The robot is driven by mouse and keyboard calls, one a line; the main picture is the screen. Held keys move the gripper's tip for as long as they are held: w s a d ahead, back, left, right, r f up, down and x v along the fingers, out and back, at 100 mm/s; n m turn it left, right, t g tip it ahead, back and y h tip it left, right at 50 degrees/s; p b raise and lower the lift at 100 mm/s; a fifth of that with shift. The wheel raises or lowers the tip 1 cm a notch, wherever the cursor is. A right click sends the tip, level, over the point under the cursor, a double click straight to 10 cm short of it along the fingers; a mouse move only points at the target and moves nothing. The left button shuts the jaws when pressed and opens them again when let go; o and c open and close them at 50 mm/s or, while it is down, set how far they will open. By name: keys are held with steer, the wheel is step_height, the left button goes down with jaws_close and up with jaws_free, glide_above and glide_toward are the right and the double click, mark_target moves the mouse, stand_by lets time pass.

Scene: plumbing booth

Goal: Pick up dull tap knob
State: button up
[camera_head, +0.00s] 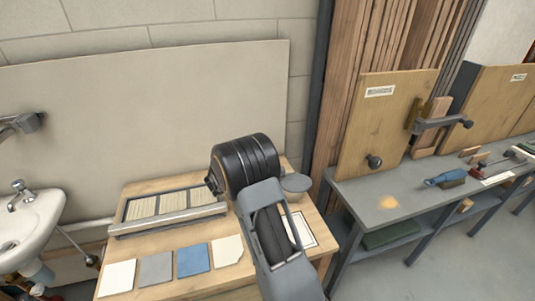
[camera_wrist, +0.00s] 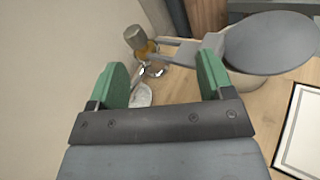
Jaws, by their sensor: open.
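In the wrist view a dull grey, rounded cylindrical piece (camera_wrist: 134,37) with a brass-coloured part below it looks like the tap knob. It sits beyond my fingertips, a little left of the middle. Shiny metal parts (camera_wrist: 155,69) and a pale piece (camera_wrist: 141,96) show just below it, partly between the fingers. My gripper (camera_wrist: 162,72) is open, its two green fingers apart with nothing held between them. In the head view my arm covers this spot, and neither the knob nor my fingertips can be made out.
A grey round disc (camera_wrist: 270,42) on a pale base stands close beside the right finger. The wooden table (camera_head: 150,250) also holds a slatted tray (camera_head: 168,221), several flat tiles and a framed sheet (camera_wrist: 304,130). A sink (camera_head: 30,222) is left; a grey workbench (camera_head: 410,198) is right.

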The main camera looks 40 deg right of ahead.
steer(key=w+f+n+t, duration=0.3)
steer(key=w+f+n, duration=0.1)
steer(key=w, duration=0.1)
steer(key=shift+n+h, duration=0.3)
steer(key=shift+p+x, duration=0.55)
steer(key=shift+x, duration=6.4)
steer(key=shift+s+f, duration=0.15)
steer(key=shift+c, duration=0.4)
steer(key=c, duration=1)
